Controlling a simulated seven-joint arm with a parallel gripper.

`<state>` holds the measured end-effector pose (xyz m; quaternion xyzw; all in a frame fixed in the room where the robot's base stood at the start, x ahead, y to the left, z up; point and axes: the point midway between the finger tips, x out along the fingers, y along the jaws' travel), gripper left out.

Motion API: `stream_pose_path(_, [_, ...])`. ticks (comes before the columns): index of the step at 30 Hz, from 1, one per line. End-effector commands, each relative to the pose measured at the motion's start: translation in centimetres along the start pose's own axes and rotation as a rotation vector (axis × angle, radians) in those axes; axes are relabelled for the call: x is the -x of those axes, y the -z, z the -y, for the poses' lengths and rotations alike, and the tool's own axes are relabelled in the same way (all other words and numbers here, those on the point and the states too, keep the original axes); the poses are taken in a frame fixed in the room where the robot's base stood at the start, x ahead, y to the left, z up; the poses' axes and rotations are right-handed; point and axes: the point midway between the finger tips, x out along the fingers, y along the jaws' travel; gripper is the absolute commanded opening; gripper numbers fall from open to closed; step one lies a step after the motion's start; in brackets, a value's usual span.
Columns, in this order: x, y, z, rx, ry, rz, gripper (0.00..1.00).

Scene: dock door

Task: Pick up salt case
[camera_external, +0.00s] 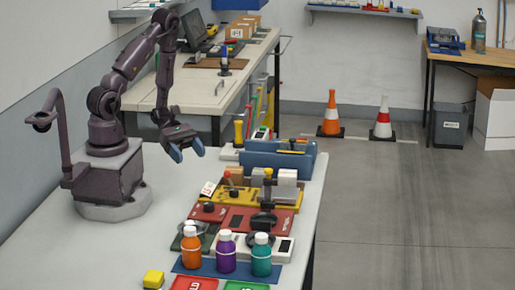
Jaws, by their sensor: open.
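My gripper (188,152) is open and empty. Its two blue fingertips point down above the white table (160,215), left of the rows of objects. No label readable as salt shows, so I cannot tell which item is the salt case. Small case-like items in view are a white block (287,177), a pale grey block (258,173) beside it, and a yellow block with a white part (153,279) at the near edge. My gripper is apart from all of them.
Orange (191,248), purple (226,252) and teal (261,256) bottles stand on a blue mat near the front. Yellow and red boards with upright knobs lie behind them. A blue toolbox (262,159) stands at the far end. The table between my base and the boards is clear.

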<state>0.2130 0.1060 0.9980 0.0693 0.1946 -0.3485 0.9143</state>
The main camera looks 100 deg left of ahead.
Motion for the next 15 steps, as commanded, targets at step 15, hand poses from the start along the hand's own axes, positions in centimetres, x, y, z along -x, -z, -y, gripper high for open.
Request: stream_pose_path(15, [3.8, 7.5, -7.9, 0.306, -0.735, 0.026, 0.70])
